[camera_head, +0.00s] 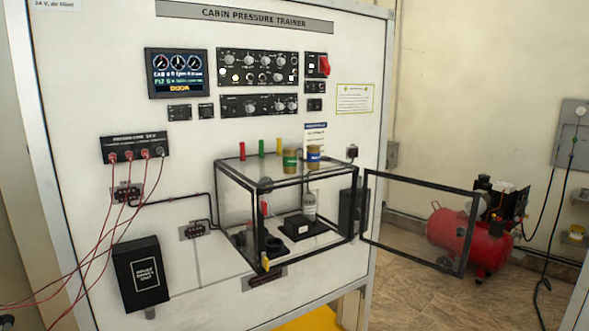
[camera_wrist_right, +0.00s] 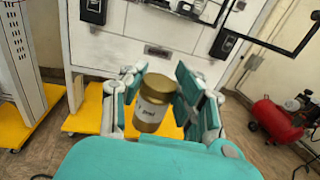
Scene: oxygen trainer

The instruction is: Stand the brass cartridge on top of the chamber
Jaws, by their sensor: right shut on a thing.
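The chamber (camera_head: 287,215) is a clear box with black edges on the trainer panel, its framed door (camera_head: 420,222) swung open to the right. Two brass jars stand on its top, one with a green label (camera_head: 290,161) and one with a blue label (camera_head: 314,158). In the right wrist view, my right gripper (camera_wrist_right: 157,100) is shut on a brass cartridge (camera_wrist_right: 152,102) with a gold lid and a pale label. The cartridge looks tilted in that picture. Neither my right gripper nor this cartridge shows in the head view. My left gripper is not in view.
Short red (camera_head: 242,151), yellow and green posts stand along the chamber top's back edge. The front of the top looks clear. A bottle (camera_head: 309,206) stands on a black block inside. Red leads (camera_head: 88,215) hang at the left. A red compressor (camera_head: 465,238) stands at the right.

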